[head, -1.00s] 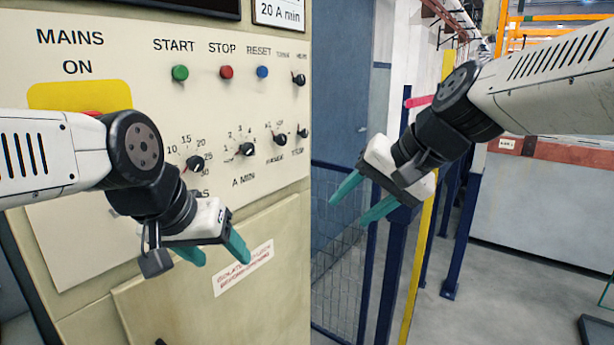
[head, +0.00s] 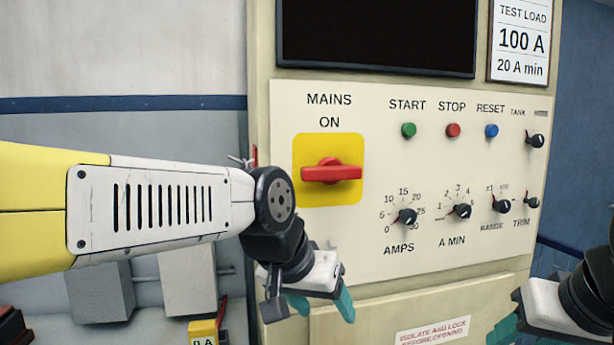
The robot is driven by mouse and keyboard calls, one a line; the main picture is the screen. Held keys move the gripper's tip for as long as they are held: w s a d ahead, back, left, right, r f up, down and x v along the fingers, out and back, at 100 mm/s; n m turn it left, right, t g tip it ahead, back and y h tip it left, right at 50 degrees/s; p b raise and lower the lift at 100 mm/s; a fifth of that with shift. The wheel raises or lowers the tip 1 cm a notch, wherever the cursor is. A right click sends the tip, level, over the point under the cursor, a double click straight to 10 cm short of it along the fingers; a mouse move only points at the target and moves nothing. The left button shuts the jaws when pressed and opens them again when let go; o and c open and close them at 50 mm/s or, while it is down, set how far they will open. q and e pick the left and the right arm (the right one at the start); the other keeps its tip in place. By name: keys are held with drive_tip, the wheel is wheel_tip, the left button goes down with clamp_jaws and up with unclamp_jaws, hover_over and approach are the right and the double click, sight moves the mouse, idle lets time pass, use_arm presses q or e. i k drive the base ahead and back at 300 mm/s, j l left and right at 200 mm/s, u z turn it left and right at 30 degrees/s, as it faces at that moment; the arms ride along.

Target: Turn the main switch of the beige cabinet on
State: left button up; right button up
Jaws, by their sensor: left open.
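The beige cabinet (head: 262,60) fills the middle and right of the head view. Its main switch (head: 331,173) is a red handle on a yellow square plate, under the words MAINS and ON. The handle lies level, crosswise to the ON label above it. My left gripper (head: 322,306) is open and empty, with teal fingers pointing down, below the switch and in front of the lower panel. It is apart from the switch. My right gripper (head: 507,330) is at the bottom right, partly cut off by the frame; its jaw opening is unclear.
Green, red and blue buttons (head: 452,131) and several black knobs (head: 405,216) sit right of the switch. A dark screen (head: 377,32) is above. Grey boxes (head: 187,281) stand at the lower left. The space before the switch plate looks clear.

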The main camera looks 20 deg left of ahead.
sight(330, 171)
drive_tip(key=u, duration=0.6)
drive_tip(key=k+l, duration=0.8)
drive_tip(key=k, duration=0.05)
